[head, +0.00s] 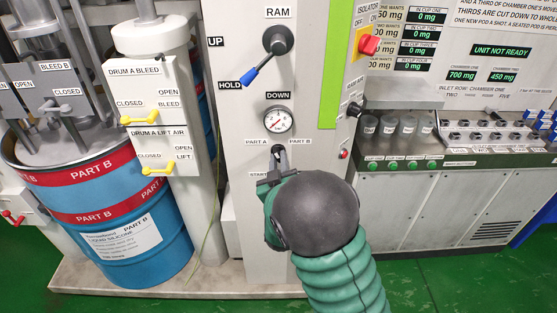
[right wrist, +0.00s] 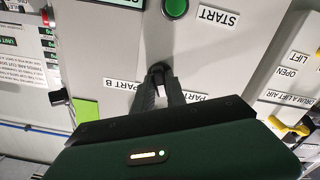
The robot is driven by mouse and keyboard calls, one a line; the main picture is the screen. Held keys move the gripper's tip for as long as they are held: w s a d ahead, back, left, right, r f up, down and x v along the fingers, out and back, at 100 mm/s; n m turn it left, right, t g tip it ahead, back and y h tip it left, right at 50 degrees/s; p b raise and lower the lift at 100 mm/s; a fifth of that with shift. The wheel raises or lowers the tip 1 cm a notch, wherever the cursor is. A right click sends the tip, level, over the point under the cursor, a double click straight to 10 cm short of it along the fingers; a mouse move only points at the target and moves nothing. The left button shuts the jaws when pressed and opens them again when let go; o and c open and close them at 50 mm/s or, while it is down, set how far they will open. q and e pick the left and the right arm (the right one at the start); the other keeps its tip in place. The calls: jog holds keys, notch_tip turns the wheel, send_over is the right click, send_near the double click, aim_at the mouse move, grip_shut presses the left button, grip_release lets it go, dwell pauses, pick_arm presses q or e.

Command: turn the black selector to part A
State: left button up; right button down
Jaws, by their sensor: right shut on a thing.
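The black selector (head: 277,149) sits on the pale front panel between the PART A label (head: 256,142) on the left and the PART B label (head: 300,142) on the right. My right gripper (head: 279,160) reaches it from below, its fingers shut on the selector. The right wrist view shows the fingers (right wrist: 160,84) closing around the dark selector (right wrist: 158,69), with the labels upside down. The fingers hide much of the selector, so I cannot tell which way it points. My left gripper is not in view.
Above the selector are a pressure gauge (head: 278,120) and the blue-tipped RAM lever (head: 262,60). The START label (head: 258,175) is partly behind my gripper. A blue drum (head: 110,235) and yellow-handled valves (head: 138,120) stand left. A bench with cups (head: 408,126) stands right.

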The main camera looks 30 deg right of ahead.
jog(key=shift+a+r+n+p, duration=0.1)
jog(key=shift+r+n+p, duration=0.1)
jog(key=shift+n+p, duration=0.75)
jog(key=shift+f+n+p, duration=0.1)
jog(key=shift+n+p, duration=0.2)
jog(key=shift+n, duration=0.95)
jog(key=shift+f, duration=0.1)
jog(key=c, duration=1.4)
grip_release()
jog(key=shift+o, duration=0.2)
jog(key=shift+a, duration=0.1)
